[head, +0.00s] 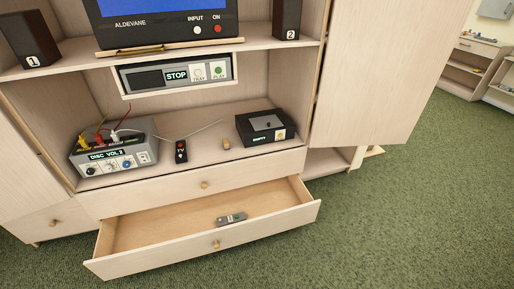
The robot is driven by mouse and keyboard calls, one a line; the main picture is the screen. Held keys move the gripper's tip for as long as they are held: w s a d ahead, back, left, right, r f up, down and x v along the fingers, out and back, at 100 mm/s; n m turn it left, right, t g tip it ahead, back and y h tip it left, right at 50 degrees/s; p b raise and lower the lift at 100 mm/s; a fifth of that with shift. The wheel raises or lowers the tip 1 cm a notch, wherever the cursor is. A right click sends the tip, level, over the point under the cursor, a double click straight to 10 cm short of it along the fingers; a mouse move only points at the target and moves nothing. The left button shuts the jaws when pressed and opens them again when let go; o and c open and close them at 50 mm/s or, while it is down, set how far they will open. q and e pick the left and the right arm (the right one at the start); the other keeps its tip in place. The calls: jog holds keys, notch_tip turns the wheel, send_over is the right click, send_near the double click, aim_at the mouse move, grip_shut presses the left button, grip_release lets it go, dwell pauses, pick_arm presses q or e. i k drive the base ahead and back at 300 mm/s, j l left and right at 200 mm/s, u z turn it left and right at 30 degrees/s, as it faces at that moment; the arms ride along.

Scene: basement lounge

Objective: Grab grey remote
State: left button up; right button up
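A small grey remote (232,218) lies in the open bottom drawer (150,224) of the wooden media cabinet, right of the drawer's middle and near its front panel. It lies flat, with small markings on its face too small to read. A black remote (181,152) marked TV lies on the shelf above. Neither of my grippers shows in the head view.
The shelf holds a grey box (113,152) with plugged cables and a black box (265,127). A cabinet door (375,75) stands open at right. Green carpet (400,215) is clear in front and right.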

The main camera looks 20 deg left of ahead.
aim_at(231, 220)
jog(key=u, duration=0.85)
jog(key=i+l+u, duration=0.1)
jog(key=i+l, duration=0.7)
